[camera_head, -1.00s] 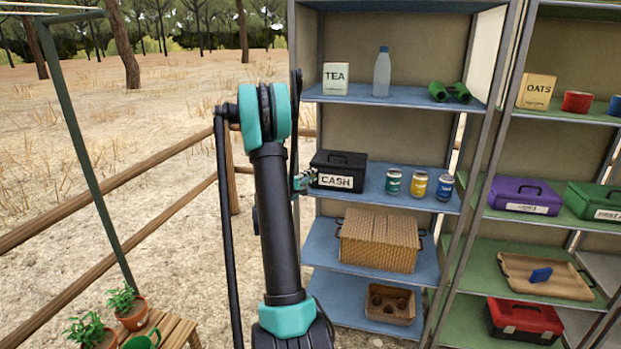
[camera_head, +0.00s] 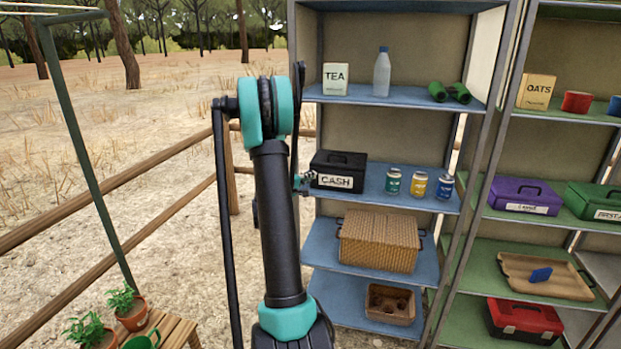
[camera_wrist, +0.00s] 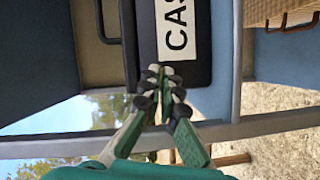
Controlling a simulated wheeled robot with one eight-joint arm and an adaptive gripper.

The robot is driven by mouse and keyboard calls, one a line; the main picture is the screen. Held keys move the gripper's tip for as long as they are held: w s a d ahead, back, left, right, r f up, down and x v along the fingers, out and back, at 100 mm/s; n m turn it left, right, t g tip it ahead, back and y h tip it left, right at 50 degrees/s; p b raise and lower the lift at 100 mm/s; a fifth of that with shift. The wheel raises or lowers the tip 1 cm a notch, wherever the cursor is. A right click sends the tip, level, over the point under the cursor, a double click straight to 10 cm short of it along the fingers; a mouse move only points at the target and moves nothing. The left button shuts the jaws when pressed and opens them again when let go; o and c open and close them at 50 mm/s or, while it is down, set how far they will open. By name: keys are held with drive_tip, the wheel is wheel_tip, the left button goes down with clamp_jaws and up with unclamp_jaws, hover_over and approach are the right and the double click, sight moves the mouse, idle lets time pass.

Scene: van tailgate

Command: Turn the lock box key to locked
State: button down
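The black box marked CASH (camera_head: 345,160) stands on the blue middle shelf, its label facing out. In the wrist view the same box (camera_wrist: 196,68) appears sideways, with the label's start beside my fingertips. My gripper (camera_wrist: 161,72) is at the box's front, near the label's left end, with its fingertips close together. Its tip also shows small at the box's left side in the head view (camera_head: 308,179). I cannot make out the key; the fingers cover that spot, and whether they close on anything is unclear.
Teal, yellow and blue cans (camera_head: 419,184) stand right of the box. A wicker basket (camera_head: 378,243) is on the shelf below. The shelf's grey front post (camera_wrist: 250,128) runs close by my fingers. A wooden fence (camera_head: 150,180) is on the left.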

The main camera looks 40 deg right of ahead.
drive_tip(key=shift+s+d+r+m+t+y, duration=0.1)
drive_tip(key=shift+m+t+y, duration=0.65)
drive_tip(key=shift+m, duration=1.1)
drive_tip(key=shift+s+d+r+m+t+y, duration=0.1)
drive_tip(key=shift+m+t+y, duration=0.3)
drive_tip(key=shift+m+y, duration=1.1)
drive_tip(key=shift+s+r+m+t+y, duration=0.1)
drive_tip(key=shift+m+t+y, duration=0.45)
drive_tip(key=shift+m, duration=1.7)
drive_tip(key=c, duration=1.8)
unclamp_jaws()
drive_tip(key=v, duration=1.2)
drive_tip(key=shift+f, duration=0.1)
